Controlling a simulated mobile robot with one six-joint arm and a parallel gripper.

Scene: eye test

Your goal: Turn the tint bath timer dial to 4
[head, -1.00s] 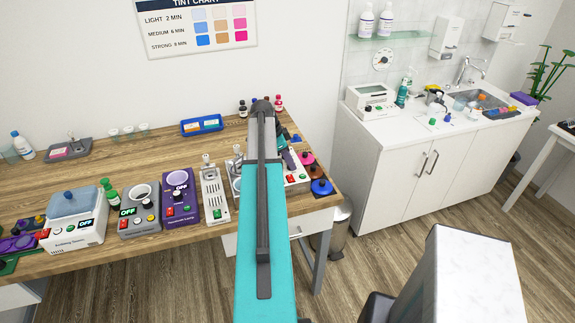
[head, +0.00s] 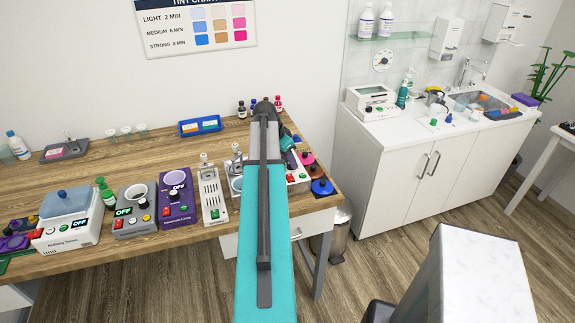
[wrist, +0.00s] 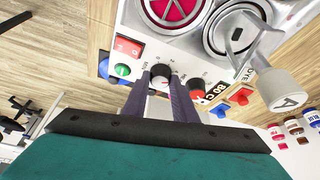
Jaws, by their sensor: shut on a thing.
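The tint bath is a white unit (wrist: 190,48) with a red-pink round well and a metal-rimmed well in its top, seen close in the wrist view. Its timer dial (wrist: 161,74) is a small black knob with a scale around it and MIN printed nearby. My gripper (wrist: 163,84) has its two dark fingers on either side of this knob and is shut on it. The dial's pointer and figures are too small and partly covered to read. In the head view my arm hides the dial and most of the unit.
In the wrist view a green and a red button (wrist: 128,46) sit left of the dial, and a lever with a pale knob (wrist: 280,91) stands at right. In the head view a purple lamp unit (head: 177,200) and a white slotted unit (head: 212,196) stand left of my arm.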

